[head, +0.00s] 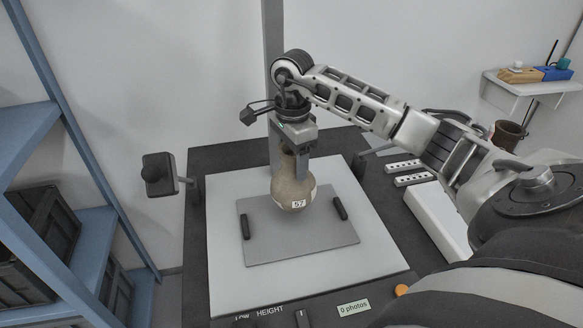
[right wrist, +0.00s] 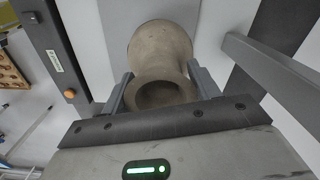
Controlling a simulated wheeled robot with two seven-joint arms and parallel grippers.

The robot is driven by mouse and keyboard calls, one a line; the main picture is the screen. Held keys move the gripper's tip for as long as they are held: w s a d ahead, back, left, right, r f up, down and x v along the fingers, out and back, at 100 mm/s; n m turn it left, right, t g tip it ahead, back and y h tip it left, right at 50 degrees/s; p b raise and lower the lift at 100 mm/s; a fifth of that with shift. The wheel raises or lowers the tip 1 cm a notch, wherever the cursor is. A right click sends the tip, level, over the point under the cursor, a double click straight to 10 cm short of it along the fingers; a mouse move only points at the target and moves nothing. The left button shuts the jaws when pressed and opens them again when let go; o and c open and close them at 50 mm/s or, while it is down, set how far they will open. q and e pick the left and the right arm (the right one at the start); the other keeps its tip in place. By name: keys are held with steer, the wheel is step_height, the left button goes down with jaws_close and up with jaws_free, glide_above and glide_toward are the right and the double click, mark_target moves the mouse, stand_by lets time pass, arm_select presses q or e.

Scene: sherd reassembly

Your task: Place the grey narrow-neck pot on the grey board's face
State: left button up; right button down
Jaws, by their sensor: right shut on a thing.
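The narrow-neck pot (head: 292,188) is grey-brown, with a round body, and bears a white label reading 57. It is upright over the grey board (head: 262,251); I cannot tell whether its base touches the board. My right gripper (head: 291,150) points down from above and is shut on the pot's neck. In the right wrist view the pot (right wrist: 161,50) shows its open mouth between the two fingers (right wrist: 158,92). The grey board lies on a larger white panel and has a black bar near each side. My left gripper is not in view.
The white panel (head: 232,283) lies on a dark table (head: 198,230). A grey column stands behind the pot. A black knob-like device (head: 158,175) is at the left. Blue shelving (head: 92,235) with dark crates fills the left side. A wall shelf (head: 525,86) is at the upper right.

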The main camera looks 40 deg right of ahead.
steer(key=shift+w+f+p, duration=0.15)
steer(key=shift+f+p, duration=0.2)
steer(key=shift+f, duration=1.35)
steer(key=shift+c, duration=1.9)
jaws_free()
steer(key=shift+a, duration=0.1)
step_height(320, 180, up, 12)
steer(key=shift+r+b, duration=0.1)
steer(key=shift+b, duration=0.35)
